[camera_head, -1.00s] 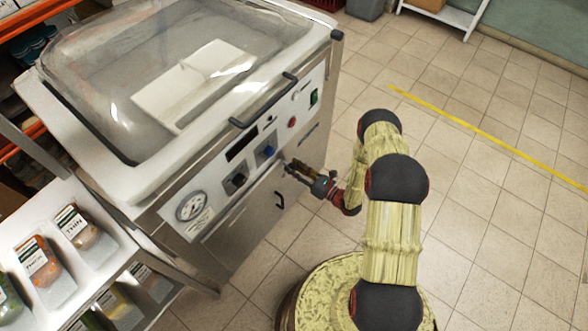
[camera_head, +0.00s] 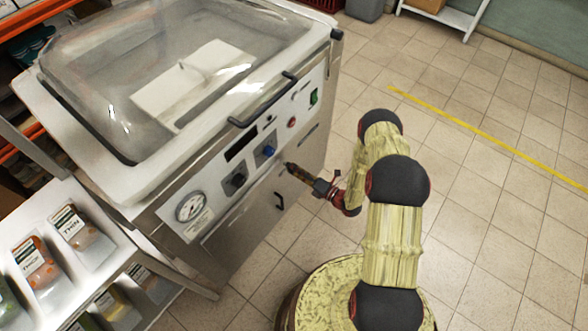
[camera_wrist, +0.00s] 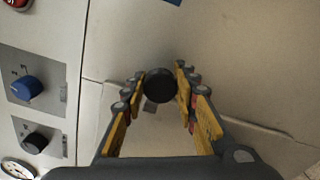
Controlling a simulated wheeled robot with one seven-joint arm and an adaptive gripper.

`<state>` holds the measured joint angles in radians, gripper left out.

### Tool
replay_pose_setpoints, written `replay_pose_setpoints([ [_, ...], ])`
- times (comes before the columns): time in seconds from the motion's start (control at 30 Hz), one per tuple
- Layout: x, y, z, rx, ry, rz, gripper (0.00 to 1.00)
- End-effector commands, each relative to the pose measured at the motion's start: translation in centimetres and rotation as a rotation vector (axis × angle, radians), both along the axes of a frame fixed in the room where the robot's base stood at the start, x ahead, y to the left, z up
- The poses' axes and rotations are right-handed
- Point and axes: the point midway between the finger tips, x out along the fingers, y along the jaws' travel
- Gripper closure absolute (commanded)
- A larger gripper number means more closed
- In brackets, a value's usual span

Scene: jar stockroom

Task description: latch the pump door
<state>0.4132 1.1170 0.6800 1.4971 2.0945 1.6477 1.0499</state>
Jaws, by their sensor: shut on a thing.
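The pump door (camera_head: 245,222) is the metal panel low on the front of the steel machine, under its control panel. It looks flush with the front, though I cannot tell if it is fully seated. In the wrist view, a round black knob (camera_wrist: 160,85) sits between my yellow-sided fingers (camera_wrist: 158,88); my gripper is shut on it. In the head view my gripper (camera_head: 291,169) reaches the upper right of the door, and its fingers hide the knob. A small dark handle (camera_head: 279,201) is on the door below my gripper.
Above the door are a blue dial (camera_head: 268,151), a black dial (camera_head: 237,180) and a pressure gauge (camera_head: 191,207). The machine's clear lid (camera_head: 110,60) is down. The tiled floor at right is open.

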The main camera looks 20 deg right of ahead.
Motion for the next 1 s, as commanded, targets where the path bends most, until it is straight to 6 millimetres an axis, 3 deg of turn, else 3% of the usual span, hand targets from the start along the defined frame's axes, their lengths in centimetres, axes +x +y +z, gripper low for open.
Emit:
replay_pose_setpoints([
  [0.67,0.06,-0.09,-0.05,0.044,0.033,-0.003,0.96],
  [0.7,0.05,-0.09,-0.06,0.044,0.033,-0.003,0.69],
  [1.0,0.03,-0.05,-0.03,0.044,0.033,-0.001,0.52],
])
